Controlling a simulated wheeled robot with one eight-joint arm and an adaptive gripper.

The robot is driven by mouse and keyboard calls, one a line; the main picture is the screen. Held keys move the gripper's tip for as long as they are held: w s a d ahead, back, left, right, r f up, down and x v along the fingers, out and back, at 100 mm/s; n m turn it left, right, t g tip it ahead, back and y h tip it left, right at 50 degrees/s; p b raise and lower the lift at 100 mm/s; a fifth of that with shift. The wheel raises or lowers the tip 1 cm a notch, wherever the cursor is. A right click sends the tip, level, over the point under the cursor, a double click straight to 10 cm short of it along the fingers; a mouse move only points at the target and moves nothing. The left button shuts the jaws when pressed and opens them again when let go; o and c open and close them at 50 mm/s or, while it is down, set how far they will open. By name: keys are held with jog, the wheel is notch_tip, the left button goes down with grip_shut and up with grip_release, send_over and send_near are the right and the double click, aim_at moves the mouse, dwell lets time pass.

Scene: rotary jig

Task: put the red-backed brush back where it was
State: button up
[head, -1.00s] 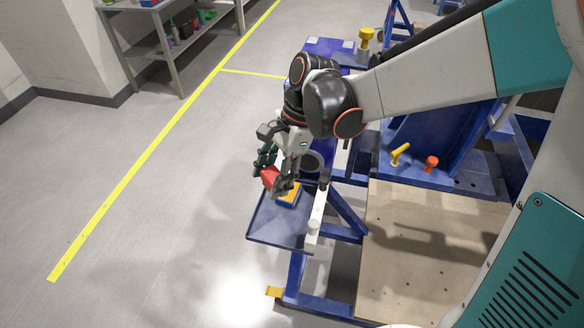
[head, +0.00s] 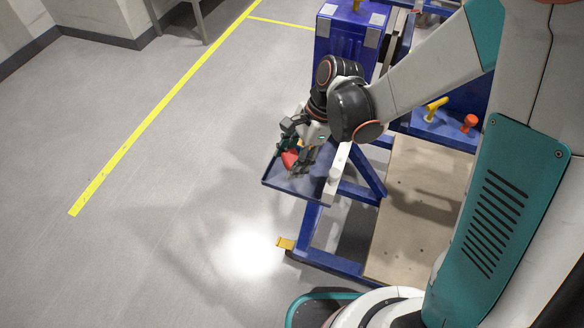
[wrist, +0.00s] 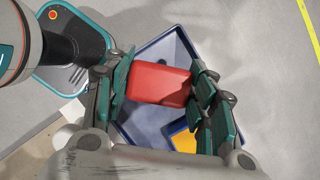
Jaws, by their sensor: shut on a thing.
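The red-backed brush (wrist: 158,84) is between the fingers of my gripper (wrist: 160,92) in the wrist view, with its red back facing the camera. In the head view the brush shows as a small red patch (head: 289,159) at my gripper (head: 296,158), over the blue tray (head: 283,184). The fingers are shut on it from both sides. The tray also shows in the wrist view, below the brush (wrist: 148,52). From these views I cannot tell whether the brush touches the tray. Its bristles are hidden.
A yellow-orange item (wrist: 184,141) lies in the tray beside the brush, partly hidden by a finger. The blue jig frame (head: 308,228) and a wooden board (head: 425,200) stand to the right. A yellow knob (head: 436,104) and a red knob (head: 470,121) sit behind. Open floor lies left.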

notch_tip(320, 180, down, 4)
jog(key=shift+f+b, duration=0.15)
jog(key=shift+b, duration=0.7)
jog(key=o, duration=0.7)
jog(key=shift+f, duration=0.1)
jog(key=o, duration=0.4)
